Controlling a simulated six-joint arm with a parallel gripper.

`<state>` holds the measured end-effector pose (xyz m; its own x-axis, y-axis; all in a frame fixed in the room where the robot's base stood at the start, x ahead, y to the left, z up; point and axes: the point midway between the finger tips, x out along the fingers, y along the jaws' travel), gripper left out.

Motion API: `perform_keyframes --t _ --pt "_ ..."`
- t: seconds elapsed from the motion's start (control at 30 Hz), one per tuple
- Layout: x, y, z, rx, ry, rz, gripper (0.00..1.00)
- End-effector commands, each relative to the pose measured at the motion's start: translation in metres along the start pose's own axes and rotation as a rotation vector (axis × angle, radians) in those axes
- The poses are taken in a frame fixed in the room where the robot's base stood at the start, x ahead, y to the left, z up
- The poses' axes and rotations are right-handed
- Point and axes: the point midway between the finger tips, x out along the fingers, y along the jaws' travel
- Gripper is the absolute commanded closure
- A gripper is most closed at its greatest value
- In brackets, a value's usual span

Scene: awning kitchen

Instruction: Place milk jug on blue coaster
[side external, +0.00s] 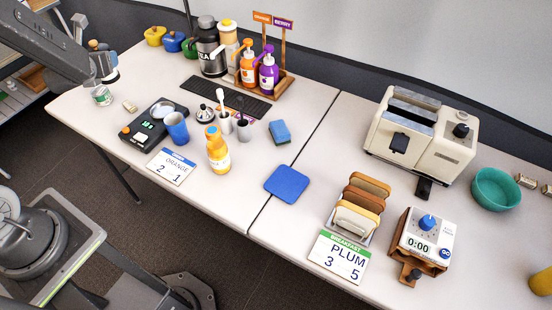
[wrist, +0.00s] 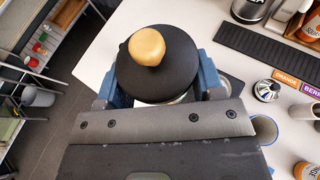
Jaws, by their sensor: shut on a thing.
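My gripper (side external: 107,77) is at the far left of the side view, over the table's left end. It is shut on the milk jug, which has a black lid and a round tan knob. In the wrist view the milk jug (wrist: 128,72) sits between the blue fingers of my gripper (wrist: 165,92), seen from above. In the side view the jug's pale lower part (side external: 102,97) shows below the fingers; whether it touches the table is unclear. The blue coaster (side external: 287,184) lies flat and bare near the table's front middle, well right of my gripper. It is not in the wrist view.
Between jug and coaster stand a black scale (side external: 150,130), a blue mug (side external: 177,131), an orange juice bottle (side external: 217,150) and small cups. A blue sponge (side external: 280,132) lies behind the coaster; a toast rack (side external: 360,207) stands to its right.

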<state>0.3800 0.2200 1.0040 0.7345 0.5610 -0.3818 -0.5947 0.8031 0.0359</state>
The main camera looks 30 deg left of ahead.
Motion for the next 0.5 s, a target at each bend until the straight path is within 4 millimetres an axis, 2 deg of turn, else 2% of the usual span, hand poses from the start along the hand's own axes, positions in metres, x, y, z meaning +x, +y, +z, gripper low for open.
perform_keyframes --t 0.27,0.37,0.5 --pt "-0.005 -0.054 0.001 0.038 -0.010 -0.089 1.00" --pt "-0.010 -0.080 0.001 0.055 -0.014 -0.132 1.00" --pt "-0.022 -0.125 -0.002 0.086 -0.019 -0.208 1.00"
